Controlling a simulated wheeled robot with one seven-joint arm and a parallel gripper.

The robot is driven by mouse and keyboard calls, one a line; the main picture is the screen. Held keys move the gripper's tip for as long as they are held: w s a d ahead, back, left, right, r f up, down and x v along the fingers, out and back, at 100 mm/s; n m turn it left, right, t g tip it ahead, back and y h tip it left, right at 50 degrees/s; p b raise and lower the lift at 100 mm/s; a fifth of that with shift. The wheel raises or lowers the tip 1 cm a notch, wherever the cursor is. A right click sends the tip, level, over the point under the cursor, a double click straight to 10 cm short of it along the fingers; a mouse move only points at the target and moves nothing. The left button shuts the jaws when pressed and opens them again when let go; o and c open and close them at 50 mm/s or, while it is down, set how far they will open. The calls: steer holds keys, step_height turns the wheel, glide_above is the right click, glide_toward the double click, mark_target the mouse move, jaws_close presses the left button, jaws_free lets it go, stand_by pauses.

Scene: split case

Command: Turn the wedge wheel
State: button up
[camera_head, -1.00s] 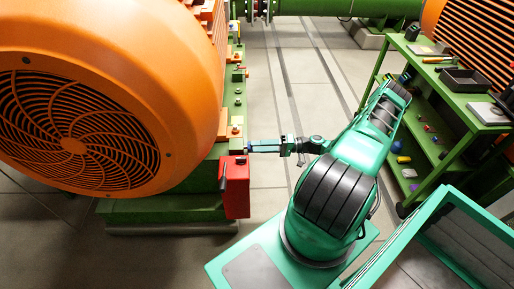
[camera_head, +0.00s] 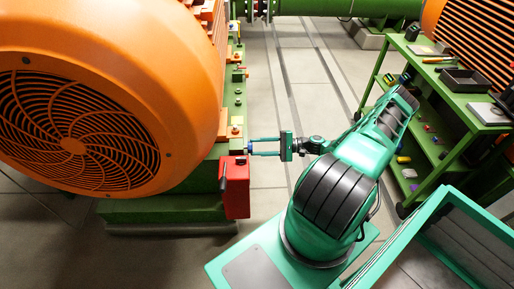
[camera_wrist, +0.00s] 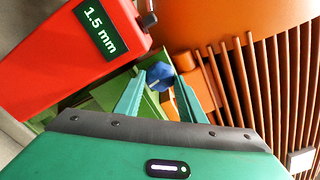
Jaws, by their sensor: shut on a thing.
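The wedge wheel (camera_wrist: 158,75) is a small blue knob in the middle of the wrist view, at the side of the green machine base. My gripper (camera_wrist: 159,82) has its two teal fingers on either side of the wheel, shut on it. The fingers cover parts of the wheel's edges. In the head view my gripper (camera_head: 251,147) reaches left to the base's edge, just above the red box. The wheel is too small there to make out well.
The red box (camera_head: 236,187) is close beside my gripper; its label (camera_wrist: 100,27) reads "1.5 mm" in the wrist view. The large orange motor (camera_head: 150,60) stands left on its green base (camera_head: 160,211). A green shelf cart (camera_head: 450,100) with tools stands right.

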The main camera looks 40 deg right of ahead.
steer(key=shift+d+m, duration=0.15)
steer(key=shift+m, duration=0.55)
steer(key=o, duration=1)
steer(key=shift+o, duration=0.2)
steer(key=v, duration=1)
steer(key=shift+s+d, duration=0.25)
